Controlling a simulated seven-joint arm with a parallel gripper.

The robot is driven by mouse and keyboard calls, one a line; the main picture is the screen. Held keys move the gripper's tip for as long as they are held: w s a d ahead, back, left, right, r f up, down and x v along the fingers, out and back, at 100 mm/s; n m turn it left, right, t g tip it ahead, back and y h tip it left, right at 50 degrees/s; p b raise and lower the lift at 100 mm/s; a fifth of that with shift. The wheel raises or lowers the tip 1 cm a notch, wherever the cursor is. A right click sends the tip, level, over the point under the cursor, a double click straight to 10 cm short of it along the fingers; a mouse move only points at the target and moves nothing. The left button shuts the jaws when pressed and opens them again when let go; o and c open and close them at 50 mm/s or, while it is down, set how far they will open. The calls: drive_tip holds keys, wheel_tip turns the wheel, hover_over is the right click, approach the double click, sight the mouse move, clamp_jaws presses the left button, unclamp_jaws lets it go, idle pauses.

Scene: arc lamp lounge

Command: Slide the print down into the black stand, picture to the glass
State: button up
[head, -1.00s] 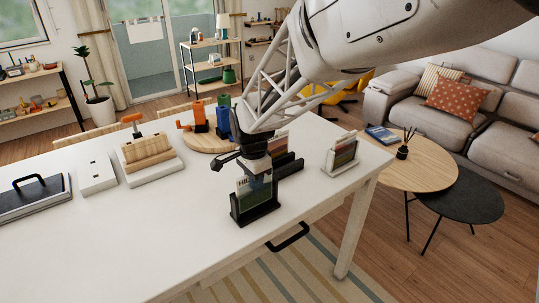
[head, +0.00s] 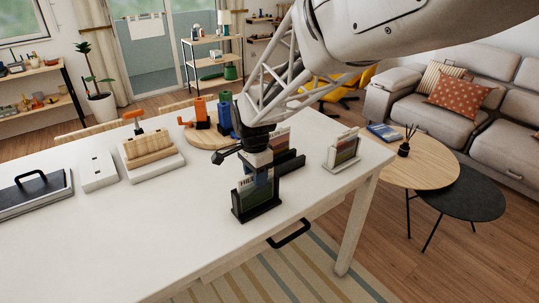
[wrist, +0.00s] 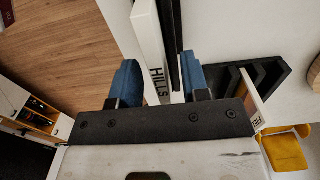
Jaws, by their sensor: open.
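The print (head: 246,187), lettered HILLS at its top, stands upright in the black stand (head: 256,212) near the table's front edge. Its lettered face points toward the head camera; I cannot make out the glass. My gripper (head: 260,177) is right above it, pointing down and open. In the wrist view my blue fingertips (wrist: 158,78) are spread to either side of the print's white edge (wrist: 148,35) and the dark stand part (wrist: 173,40) beside it. A gap shows between each finger and the print. The print's lower edge in the stand is hidden.
Another dark stand (head: 290,165) with a print is close behind my gripper, and a light stand (head: 342,152) with a print is to the right. A wooden block on a white base (head: 150,160) is left. The table's front-left surface (head: 130,235) is clear.

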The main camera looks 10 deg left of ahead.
drive_tip(key=shift+r, duration=3.3)
drive_tip(key=shift+d, duration=0.2)
drive_tip(key=s+d+r+n, duration=0.1)
drive_tip(key=s+d+r, duration=0.1)
drive_tip(key=d, duration=0.4)
drive_tip(key=s+d+r+n, duration=0.1)
drive_tip(key=s+d+r, duration=0.15)
drive_tip(key=d, duration=0.25)
drive_tip(key=s+d+n+t, duration=0.2)
drive_tip(key=s+d+n, duration=0.4)
drive_tip(key=s+d, duration=1.5)
drive_tip(key=shift+s+d+f+n+t, duration=0.3)
drive_tip(key=shift+s+f+n, duration=0.1)
drive_tip(key=shift+s, duration=0.1)
